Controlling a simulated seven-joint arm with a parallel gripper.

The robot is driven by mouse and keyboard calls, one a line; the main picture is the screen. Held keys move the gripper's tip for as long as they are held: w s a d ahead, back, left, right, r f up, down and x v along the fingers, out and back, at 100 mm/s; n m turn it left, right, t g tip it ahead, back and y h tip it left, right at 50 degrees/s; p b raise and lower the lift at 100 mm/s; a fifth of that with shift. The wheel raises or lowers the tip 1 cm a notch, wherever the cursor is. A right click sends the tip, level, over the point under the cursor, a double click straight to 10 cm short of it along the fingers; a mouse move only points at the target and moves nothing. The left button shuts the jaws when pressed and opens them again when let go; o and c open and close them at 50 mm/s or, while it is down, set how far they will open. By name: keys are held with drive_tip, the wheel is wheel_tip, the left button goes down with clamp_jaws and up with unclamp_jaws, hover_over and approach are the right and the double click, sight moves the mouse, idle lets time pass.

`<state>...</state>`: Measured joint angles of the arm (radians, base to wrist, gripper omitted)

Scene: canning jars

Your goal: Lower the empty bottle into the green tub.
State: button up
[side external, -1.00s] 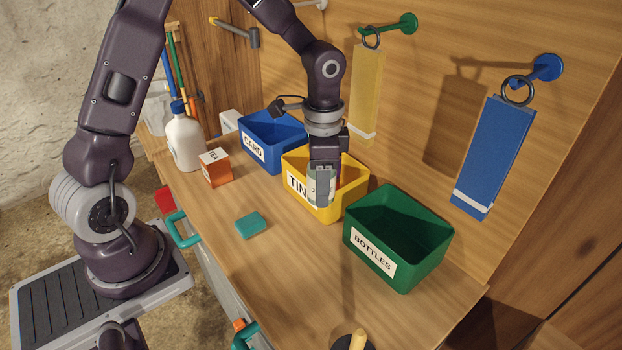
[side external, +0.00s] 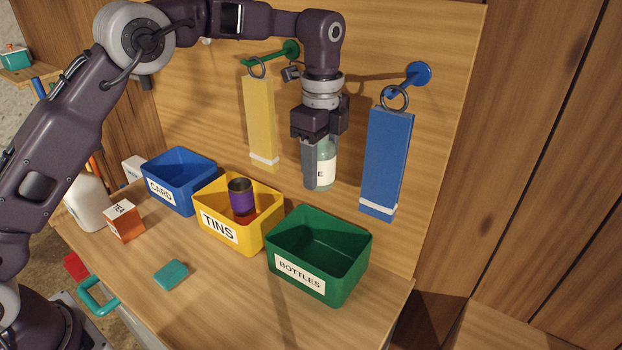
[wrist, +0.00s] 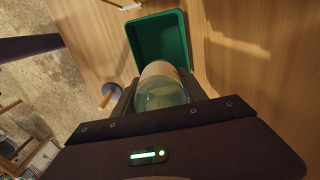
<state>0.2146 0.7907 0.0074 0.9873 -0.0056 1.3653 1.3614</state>
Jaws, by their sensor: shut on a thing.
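The empty bottle (side external: 325,172) is pale green, see-through glass with a white label, partly hidden by a finger. My gripper (side external: 314,170) is shut on it and holds it roughly upright, high above the bench. The green tub (side external: 298,281), labelled BOTTLES, stands open on the bench, lower than the bottle; it looks empty. In the wrist view the bottle (wrist: 161,90) sits between the fingers, overlapping the near end of the green tub (wrist: 146,26).
The yellow TINS tub (side external: 218,228) beside the green one holds a purple tin (side external: 241,197). The blue CARD tub (side external: 168,188) is farther left. Blue (side external: 386,160) and yellow (side external: 261,122) hanging panels flank my gripper. A teal block (side external: 171,275) lies in front.

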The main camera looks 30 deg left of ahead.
wheel_tip(320, 180, down, 10)
idle(0.4)
drive_tip(key=shift+w, duration=0.1)
idle(0.4)
drive_tip(key=shift+f, duration=5.15)
drive_tip(key=shift+a+f, duration=0.1)
drive_tip(key=shift+f, duration=0.35)
drive_tip(key=o, duration=1.6)
drive_tip(key=shift+c, duration=0.2)
